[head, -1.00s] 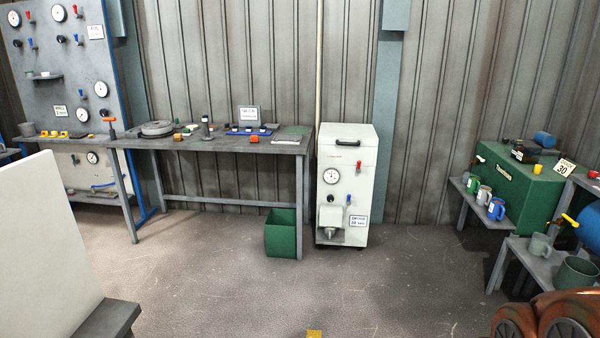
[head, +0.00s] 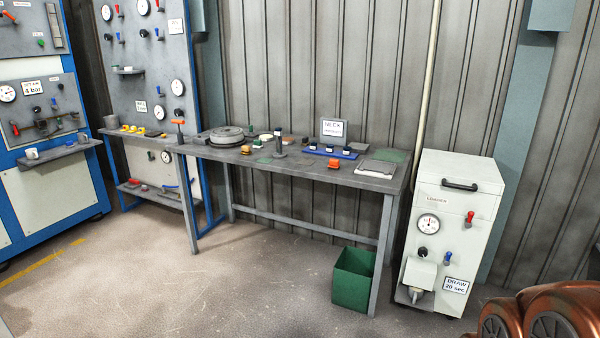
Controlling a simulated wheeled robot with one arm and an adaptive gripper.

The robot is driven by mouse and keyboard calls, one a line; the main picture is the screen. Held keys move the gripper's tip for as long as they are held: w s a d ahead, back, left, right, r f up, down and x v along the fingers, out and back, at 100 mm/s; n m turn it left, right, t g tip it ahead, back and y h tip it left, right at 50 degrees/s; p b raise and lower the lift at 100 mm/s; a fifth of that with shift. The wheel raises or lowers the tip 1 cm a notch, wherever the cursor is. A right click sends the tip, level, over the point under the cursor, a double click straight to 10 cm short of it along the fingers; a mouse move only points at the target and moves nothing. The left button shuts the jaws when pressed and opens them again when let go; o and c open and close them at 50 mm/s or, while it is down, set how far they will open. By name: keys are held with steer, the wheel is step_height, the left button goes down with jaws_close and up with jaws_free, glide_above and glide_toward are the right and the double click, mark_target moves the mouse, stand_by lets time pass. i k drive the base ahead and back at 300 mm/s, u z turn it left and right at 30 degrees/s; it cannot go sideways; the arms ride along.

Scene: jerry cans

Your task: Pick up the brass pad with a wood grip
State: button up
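The grey workbench (head: 300,178) stands against the corrugated wall, with several small objects on top. A small yellowish block with a dark top (head: 246,150) sits near the front of the round grey plates. My gripper is not in view.
A white cabinet (head: 462,190) with a gauge stands right of the bench. A green bin (head: 353,280) is on the floor under the bench's right end. Gauge panels (head: 150,60) stand at the left. The floor (head: 230,285) before the bench is clear.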

mark_target(246, 149)
steer(key=u, duration=0.45)
steer(key=i, duration=1.7)
steer(key=u, duration=0.4)
